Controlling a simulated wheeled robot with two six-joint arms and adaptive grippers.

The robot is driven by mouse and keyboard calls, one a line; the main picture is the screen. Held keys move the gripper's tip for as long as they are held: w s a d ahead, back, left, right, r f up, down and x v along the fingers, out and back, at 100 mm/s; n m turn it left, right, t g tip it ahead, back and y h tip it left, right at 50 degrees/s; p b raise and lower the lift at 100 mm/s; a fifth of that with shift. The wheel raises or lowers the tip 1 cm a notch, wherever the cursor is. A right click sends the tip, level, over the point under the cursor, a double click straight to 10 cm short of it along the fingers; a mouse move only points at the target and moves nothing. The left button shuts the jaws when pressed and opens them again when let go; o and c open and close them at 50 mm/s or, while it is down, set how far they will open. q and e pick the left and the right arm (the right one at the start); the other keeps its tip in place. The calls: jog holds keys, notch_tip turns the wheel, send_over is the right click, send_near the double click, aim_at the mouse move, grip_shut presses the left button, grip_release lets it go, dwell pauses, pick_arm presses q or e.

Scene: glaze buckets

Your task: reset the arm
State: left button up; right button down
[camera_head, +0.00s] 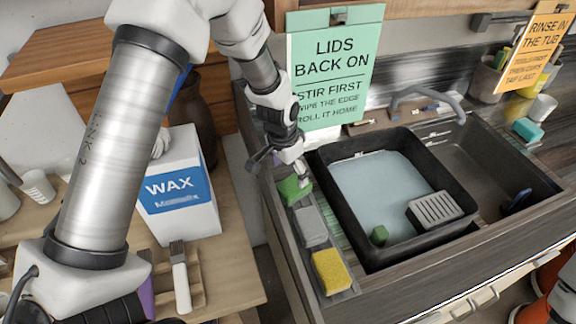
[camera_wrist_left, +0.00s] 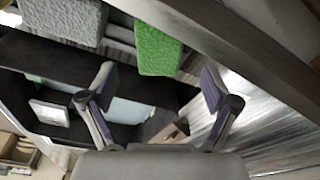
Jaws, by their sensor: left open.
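My left arm comes in from the left in the head view. Its gripper (camera_head: 283,168) hangs over the left rim of the sink, just above a green sponge (camera_head: 294,189). In the left wrist view the two fingers of the gripper (camera_wrist_left: 158,84) are spread apart with nothing between them. The green sponge also shows in that view (camera_wrist_left: 158,45), beyond the fingers and apart from them. My right gripper is not in view.
A grey sponge (camera_head: 311,227) and a yellow sponge (camera_head: 331,271) lie along the sink's left rim. A black tub (camera_head: 325,160) of pale water stands in the sink. A WAX box (camera_head: 188,220) and a brush (camera_head: 181,285) are on the left table. A green sign (camera_head: 335,65) stands behind.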

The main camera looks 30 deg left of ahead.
pick_arm(q)
jog(key=r, duration=0.4)
jog(key=shift+s+a+r+b, duration=0.15)
jog(key=shift+s+b, duration=0.15)
jog(key=shift+s, duration=0.05)
jog(key=shift+r, duration=0.1)
